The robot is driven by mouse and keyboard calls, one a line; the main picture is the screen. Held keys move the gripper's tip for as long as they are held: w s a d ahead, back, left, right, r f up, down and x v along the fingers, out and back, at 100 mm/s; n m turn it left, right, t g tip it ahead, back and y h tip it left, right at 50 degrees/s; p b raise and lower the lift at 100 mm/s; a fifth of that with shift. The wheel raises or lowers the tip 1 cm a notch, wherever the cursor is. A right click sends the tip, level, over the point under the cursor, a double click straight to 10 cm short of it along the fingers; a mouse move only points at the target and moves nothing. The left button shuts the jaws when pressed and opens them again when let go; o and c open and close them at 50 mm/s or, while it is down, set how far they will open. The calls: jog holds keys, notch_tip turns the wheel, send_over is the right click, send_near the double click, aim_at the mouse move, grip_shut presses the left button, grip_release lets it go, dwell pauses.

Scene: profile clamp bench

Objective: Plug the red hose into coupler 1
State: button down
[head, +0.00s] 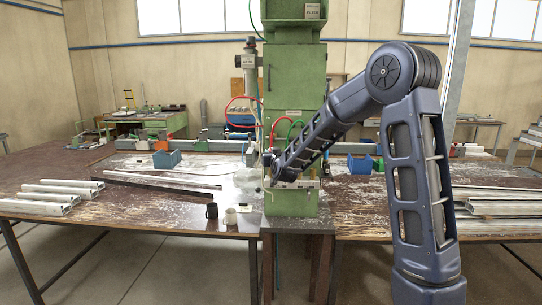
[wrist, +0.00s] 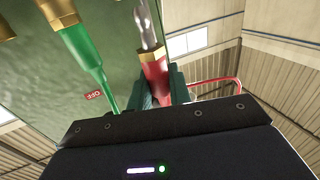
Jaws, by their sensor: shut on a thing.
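The red hose (wrist: 156,72) ends in a red sleeve with a brass collar and a bare silver plug tip. My gripper (wrist: 160,92) is shut on this red hose end; its dark green fingers sit on either side. The plug tip points up in the wrist view, with visible space around it. Left of it, a green hose (wrist: 88,55) joins a brass coupler (wrist: 58,10). Another brass fitting (wrist: 6,25) is cut off at the corner. No number shows, so I cannot tell which is coupler 1. In the head view my gripper (head: 268,160) is small beside the green machine (head: 295,85).
A red OFF label (wrist: 94,95) is on the green panel. Another blue bin (head: 360,164) stands right of the machine.

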jog(key=shift+w, duration=1.9)
jog(key=shift+f, duration=2.1)
dwell(4.0)
